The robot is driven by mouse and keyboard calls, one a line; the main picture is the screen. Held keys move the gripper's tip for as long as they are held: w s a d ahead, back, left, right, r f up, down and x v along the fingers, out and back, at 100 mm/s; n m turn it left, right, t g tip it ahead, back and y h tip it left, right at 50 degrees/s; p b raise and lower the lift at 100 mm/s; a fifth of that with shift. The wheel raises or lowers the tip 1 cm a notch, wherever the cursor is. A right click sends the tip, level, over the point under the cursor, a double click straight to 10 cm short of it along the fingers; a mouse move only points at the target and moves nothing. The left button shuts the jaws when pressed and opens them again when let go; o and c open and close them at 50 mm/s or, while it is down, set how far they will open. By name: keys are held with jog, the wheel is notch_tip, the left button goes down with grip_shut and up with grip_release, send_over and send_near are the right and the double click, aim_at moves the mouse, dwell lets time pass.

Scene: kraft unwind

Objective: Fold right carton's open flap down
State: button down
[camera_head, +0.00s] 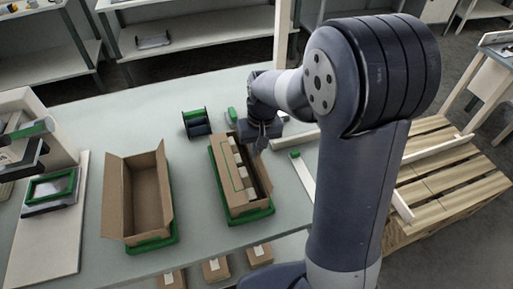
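The right carton (243,208) is brown cardboard and sits in a green-rimmed tray (263,214) on the table. A brown panel with a green outline covers its left part. Several pale blocks show in a row along its middle, with a dark narrow gap to their right. My gripper (261,149) points down at the far right corner of this carton, over or against its right edge. The gripper hides that corner and part of any flap there. Its fingers are small and dark, so I cannot tell whether they are open or touching the cardboard.
An open, empty left carton (148,203) stands in another green tray (152,246), side flaps up. A dark spool (196,123) and a small green-topped item (231,115) lie behind. A pale bar (300,179) lies right of the right carton. The table between the cartons is clear.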

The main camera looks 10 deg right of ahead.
aim_at(240, 158)
jog(key=shift+a, duration=0.15)
jog(key=shift+s+a+f+t+h+b, duration=0.15)
jog(key=shift+a+f+t+h+b, duration=0.5)
jog(key=shift+h, duration=1.5)
jog(key=shift+s+a+f+t+h+b, duration=0.15)
jog(key=shift+a+h+b, duration=0.6)
jog(key=shift+h+b, duration=1)
jog(key=shift+s+a+f+t+h+b, duration=0.15)
jog(key=shift+a+f+t+h+b, duration=0.35)
jog(key=shift+h, duration=2.1)
jog(key=shift+a+r, duration=0.2)
jog(key=shift+a, duration=0.05)
jog(key=c, duration=1.6)
grip_release()
jog(key=shift+c, duration=0.2)
